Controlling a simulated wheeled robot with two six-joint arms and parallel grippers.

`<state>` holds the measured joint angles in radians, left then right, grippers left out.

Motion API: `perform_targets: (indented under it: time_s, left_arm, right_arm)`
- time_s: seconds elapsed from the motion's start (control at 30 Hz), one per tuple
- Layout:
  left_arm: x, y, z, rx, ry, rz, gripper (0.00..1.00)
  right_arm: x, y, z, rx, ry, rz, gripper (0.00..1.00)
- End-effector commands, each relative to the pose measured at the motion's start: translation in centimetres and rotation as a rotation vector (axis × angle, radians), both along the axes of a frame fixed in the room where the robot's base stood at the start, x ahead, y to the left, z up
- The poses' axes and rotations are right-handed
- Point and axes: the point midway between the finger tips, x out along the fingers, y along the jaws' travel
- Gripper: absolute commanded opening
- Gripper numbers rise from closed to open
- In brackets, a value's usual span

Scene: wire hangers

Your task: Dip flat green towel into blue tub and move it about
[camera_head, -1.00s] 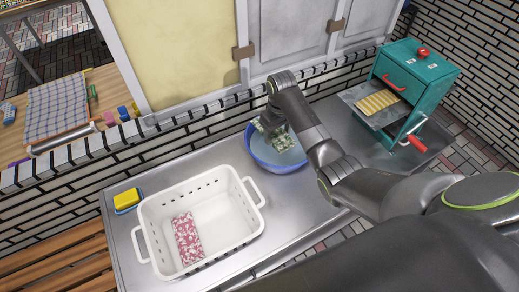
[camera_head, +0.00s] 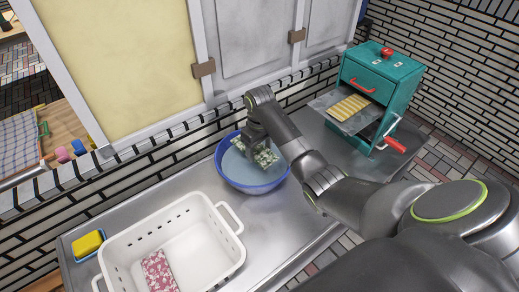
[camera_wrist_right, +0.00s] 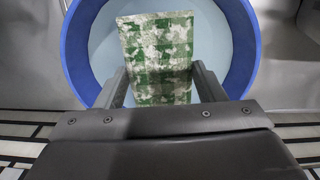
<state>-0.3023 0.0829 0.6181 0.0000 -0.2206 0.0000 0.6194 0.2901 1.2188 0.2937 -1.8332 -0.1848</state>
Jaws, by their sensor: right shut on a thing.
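The blue tub (camera_head: 250,189) stands on the grey metal counter, with pale water-like fill inside. The flat green towel (camera_head: 266,158), green and white patterned, is inside the tub's rim. My right gripper (camera_head: 258,147) reaches down into the tub and is shut on the towel. In the right wrist view, the towel (camera_wrist_right: 158,45) sticks out beyond the fingers of my right gripper (camera_wrist_right: 160,80), over the pale inside of the blue tub (camera_wrist_right: 243,45). I cannot tell how deep the towel sits. My left gripper is not in view.
A white basket (camera_head: 222,246) with a pink patterned cloth (camera_head: 159,272) stands left of the tub. A teal machine (camera_head: 372,75) with a red crank stands at the right. A brick wall and cabinet panels rise behind.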

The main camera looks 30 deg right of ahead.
Motion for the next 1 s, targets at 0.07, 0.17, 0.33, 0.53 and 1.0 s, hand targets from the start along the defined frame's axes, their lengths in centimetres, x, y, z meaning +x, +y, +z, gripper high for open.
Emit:
perform_targets:
  time_s: [0.07, 0.17, 0.33, 0.53, 1.0]
  left_arm:
    - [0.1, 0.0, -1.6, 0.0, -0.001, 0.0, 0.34]
    - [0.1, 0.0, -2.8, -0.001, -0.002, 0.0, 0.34]
    - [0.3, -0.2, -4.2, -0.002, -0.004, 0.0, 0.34]
    - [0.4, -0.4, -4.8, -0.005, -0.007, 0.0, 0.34]
    - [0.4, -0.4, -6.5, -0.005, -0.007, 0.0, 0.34]
  right_arm:
    - [0.0, 0.0, -1.4, 0.0, -0.002, 0.0, 0.27]
    - [0.0, 0.0, -2.4, 0.0, -0.002, 0.0, 0.27]
    - [0.0, 0.0, -3.8, 0.0, 0.0, 0.0, 0.27]
    - [0.0, 0.0, -6.2, 0.0, 0.001, 0.0, 0.27]
    - [0.1, 0.0, -10.5, 0.0, -0.001, 0.0, 0.27]
